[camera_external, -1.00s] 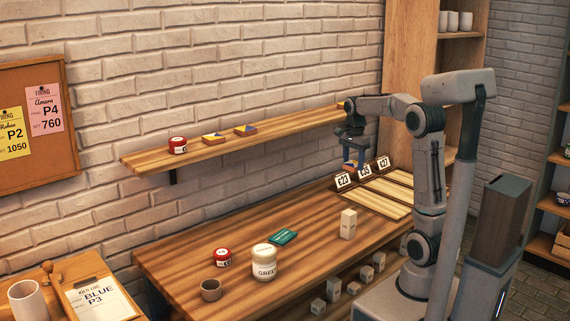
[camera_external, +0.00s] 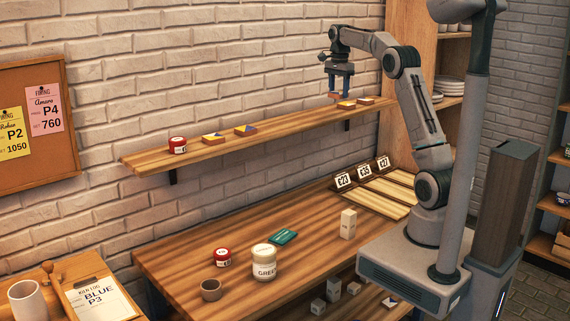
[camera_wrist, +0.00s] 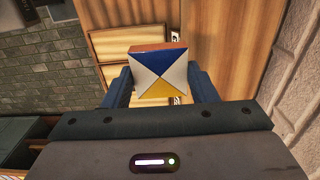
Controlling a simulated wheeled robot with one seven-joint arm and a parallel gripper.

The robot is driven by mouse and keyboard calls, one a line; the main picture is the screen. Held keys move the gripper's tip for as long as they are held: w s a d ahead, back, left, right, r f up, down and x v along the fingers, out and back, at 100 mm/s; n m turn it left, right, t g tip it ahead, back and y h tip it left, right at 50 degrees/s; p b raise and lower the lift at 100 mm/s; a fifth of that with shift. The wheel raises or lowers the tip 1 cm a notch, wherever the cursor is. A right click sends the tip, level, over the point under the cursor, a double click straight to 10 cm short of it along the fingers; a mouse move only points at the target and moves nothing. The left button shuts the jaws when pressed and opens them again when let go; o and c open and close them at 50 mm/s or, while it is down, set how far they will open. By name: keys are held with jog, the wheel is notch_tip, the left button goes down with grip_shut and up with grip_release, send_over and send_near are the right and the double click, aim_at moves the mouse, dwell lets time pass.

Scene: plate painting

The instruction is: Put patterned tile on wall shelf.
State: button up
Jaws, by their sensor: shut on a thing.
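My gripper (camera_external: 339,90) is shut on a patterned tile (camera_wrist: 158,68). In the wrist view the tile shows blue, white and yellow triangles and a reddish-brown edge, held between both fingers (camera_wrist: 160,76). In the external view my gripper is over the right part of the wall shelf (camera_external: 290,122), with the tile's edge just below the fingers. The tile looks close to the shelf, but I cannot tell whether it touches. Two tiles, one (camera_external: 346,105) and another (camera_external: 366,101), lie on the shelf just right of my gripper.
A red jar (camera_external: 178,145) and two more patterned tiles, one (camera_external: 212,138) and another (camera_external: 246,130), sit on the shelf's left half. The shelf between them and my gripper is clear. The workbench (camera_external: 190,257) below holds jars, a green box (camera_external: 283,237) and label cards (camera_external: 364,171).

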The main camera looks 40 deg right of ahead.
jog(key=shift+w+d+r+p, duration=0.1)
jog(key=shift+w+r+p, duration=0.1)
jog(key=shift+r, duration=0.3)
jog(key=shift+w+d+r+p, duration=0.1)
jog(key=shift+w+r+p, duration=0.1)
jog(key=shift+r, duration=0.25)
jog(key=shift+w+a, duration=0.15)
jog(key=shift+a, duration=0.05)
jog(key=p, duration=0.3)
send_over(306, 121)
notch_tip(306, 121, down, 7)
jog(key=shift+d+r, duration=0.1)
jog(key=shift+d, duration=0.05)
jog(key=shift+f+p, duration=0.6)
jog(key=shift+f, duration=1.5)
jog(key=shift+f, duration=0.2)
jog(key=o, duration=1)
